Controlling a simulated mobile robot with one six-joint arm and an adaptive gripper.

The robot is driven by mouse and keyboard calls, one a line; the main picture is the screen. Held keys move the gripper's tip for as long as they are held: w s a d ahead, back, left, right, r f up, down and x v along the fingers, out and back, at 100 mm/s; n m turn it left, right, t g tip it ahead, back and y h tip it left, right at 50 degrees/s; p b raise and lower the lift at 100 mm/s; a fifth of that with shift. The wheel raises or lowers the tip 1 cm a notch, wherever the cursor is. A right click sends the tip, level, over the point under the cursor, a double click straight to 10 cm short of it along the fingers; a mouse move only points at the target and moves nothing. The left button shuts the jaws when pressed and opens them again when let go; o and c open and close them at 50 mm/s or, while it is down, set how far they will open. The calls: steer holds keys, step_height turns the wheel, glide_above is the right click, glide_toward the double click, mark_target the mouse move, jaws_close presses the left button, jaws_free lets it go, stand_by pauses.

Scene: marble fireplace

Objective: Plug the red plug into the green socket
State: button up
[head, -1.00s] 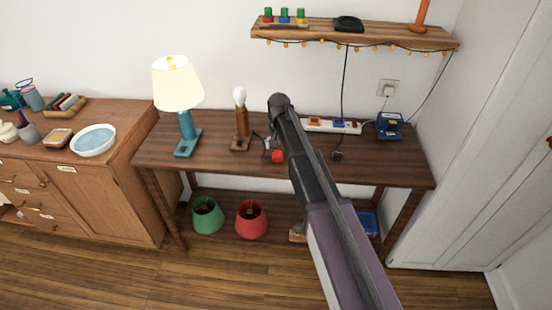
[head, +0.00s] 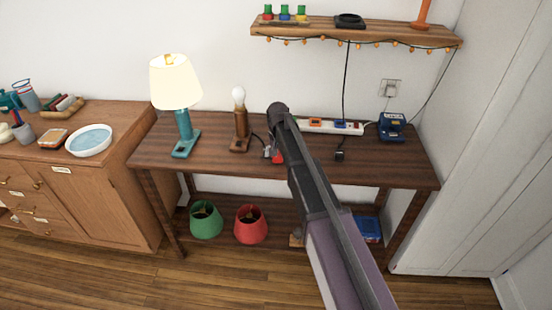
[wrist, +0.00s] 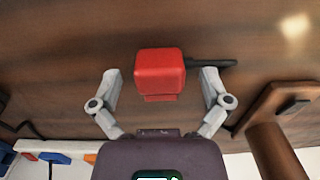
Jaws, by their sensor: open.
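The red plug (wrist: 160,72) lies on the brown tabletop, a dark cord leaving its right side in the wrist view. In the head view the red plug (head: 277,155) is partly hidden by my arm. My gripper (wrist: 160,76) is open, one grey finger on each side of the plug, with visible gaps between fingers and plug. A white power strip (head: 328,126) stands at the back of the table, with orange and blue sockets showing. I cannot make out a green socket; my arm covers the strip's left end.
A lit teal lamp (head: 183,125) and a bare-bulb wooden lamp (head: 240,130) stand left of the plug. A black plug (head: 340,155) lies in front of the strip, and a blue box (head: 391,127) stands right. A shelf (head: 350,32) hangs above.

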steer(key=c, duration=1.2)
steer(key=shift+o, duration=0.2)
steer(key=shift+r, duration=0.15)
step_height(320, 180, up, 4)
steer(key=p, duration=0.4)
steer(key=shift+f, duration=0.2)
steer(key=s+d+r+p, duration=0.1)
steer(key=s+d, duration=0.7)
steer(key=s, duration=0.5)
steer(key=shift+s, duration=0.4)
